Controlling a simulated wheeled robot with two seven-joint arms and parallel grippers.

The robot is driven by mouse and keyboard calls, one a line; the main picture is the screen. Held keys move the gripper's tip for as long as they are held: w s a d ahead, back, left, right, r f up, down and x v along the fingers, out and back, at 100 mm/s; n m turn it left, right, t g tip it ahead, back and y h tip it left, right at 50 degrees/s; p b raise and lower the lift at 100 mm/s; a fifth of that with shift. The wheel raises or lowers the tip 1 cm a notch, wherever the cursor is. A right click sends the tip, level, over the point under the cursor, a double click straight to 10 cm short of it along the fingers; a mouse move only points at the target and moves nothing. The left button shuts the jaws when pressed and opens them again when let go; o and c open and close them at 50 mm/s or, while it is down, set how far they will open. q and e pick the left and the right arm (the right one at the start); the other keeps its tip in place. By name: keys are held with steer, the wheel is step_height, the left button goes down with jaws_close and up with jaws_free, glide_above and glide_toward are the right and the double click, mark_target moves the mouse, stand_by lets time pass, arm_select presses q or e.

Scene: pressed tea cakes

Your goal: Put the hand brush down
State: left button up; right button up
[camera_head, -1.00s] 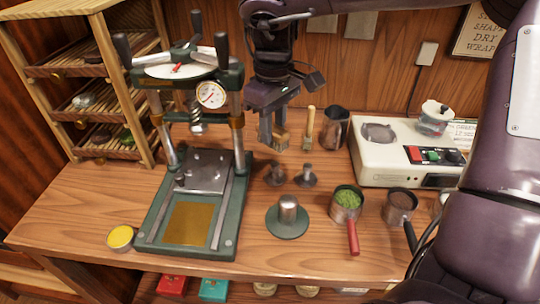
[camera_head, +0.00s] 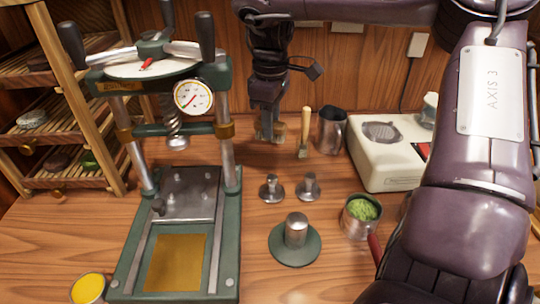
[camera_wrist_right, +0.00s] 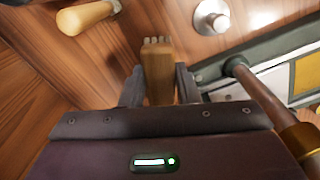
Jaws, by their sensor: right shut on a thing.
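My right gripper (camera_head: 268,132) is shut on the hand brush (camera_head: 279,131), near the back of the table and left of a wooden-handled tool. Its dark fingers hide much of the brush in the head view. In the right wrist view, the brush's wooden handle (camera_wrist_right: 158,80) lies between the two fingers, with its pale bristle end pointing away from the palm. I cannot tell whether the brush touches the table. My left gripper is out of view.
The wooden-handled tool (camera_head: 304,132) and a metal jug (camera_head: 329,130) stand close on the right. Two small metal weights (camera_head: 308,188) and a green-based stamp (camera_head: 294,252) are in front. The green press (camera_head: 229,250) stands at left, a white appliance (camera_head: 385,165) at right.

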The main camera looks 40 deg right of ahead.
step_height(320, 180, down, 4)
steer(key=shift+w+f, duration=0.1)
steer(key=shift+w, duration=0.05)
step_height(320, 180, down, 4)
steer(key=shift+r, duration=0.15)
steer(key=shift+f, duration=0.4)
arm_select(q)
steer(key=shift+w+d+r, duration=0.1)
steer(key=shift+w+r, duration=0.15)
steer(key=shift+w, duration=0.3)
arm_select(e)
steer(key=o, duration=1)
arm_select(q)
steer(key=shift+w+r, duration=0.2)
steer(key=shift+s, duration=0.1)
arm_select(e)
steer(key=shift+r, duration=0.1)
